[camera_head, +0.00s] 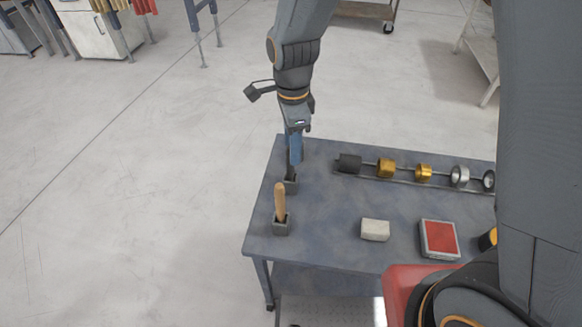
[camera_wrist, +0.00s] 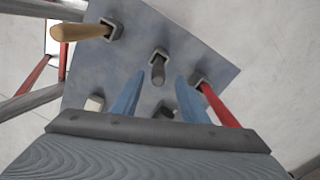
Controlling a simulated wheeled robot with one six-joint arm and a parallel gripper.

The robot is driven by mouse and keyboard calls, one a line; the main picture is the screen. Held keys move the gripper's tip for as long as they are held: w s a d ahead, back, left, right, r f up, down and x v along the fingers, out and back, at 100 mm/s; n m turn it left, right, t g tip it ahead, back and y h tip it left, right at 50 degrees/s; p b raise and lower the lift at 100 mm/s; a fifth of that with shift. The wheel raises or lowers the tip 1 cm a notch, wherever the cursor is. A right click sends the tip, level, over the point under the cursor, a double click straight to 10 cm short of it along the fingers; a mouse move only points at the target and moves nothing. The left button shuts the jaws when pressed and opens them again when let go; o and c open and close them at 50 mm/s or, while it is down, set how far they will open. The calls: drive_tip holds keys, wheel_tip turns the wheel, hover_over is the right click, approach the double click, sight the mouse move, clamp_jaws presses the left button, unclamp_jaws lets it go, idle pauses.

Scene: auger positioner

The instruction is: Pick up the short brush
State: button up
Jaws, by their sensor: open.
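A short dark handle (camera_wrist: 158,72), probably the short brush, stands in a small square holder on the grey-blue table; its bristles cannot be seen. In the wrist view it lies just beyond and between the tips of my gripper's two blue fingers (camera_wrist: 161,77), which are apart with nothing held. In the head view my gripper (camera_head: 294,163) points down over a dark holder (camera_head: 291,185) near the table's left edge and hides most of what is in it. A longer wooden handle (camera_head: 280,199) stands upright in the holder in front; it also shows in the wrist view (camera_wrist: 80,32).
The wrist view also shows a red handle (camera_wrist: 218,106) at another holder, right of the fingers. On the table (camera_head: 325,235) are a white block (camera_head: 375,230), a red-topped box (camera_head: 439,239) and a rod rack with several rings (camera_head: 423,173).

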sight(290, 170)
drive_tip(key=f, duration=0.1)
drive_tip(key=f+p, duration=0.1)
drive_tip(key=f, duration=0.3)
drive_tip(key=shift+s+a+p, duration=0.25)
drive_tip(key=shift+s+p, duration=0.05)
drive_tip(key=shift+p, duration=0.05)
drive_tip(key=shift+f, duration=0.65)
clamp_jaws()
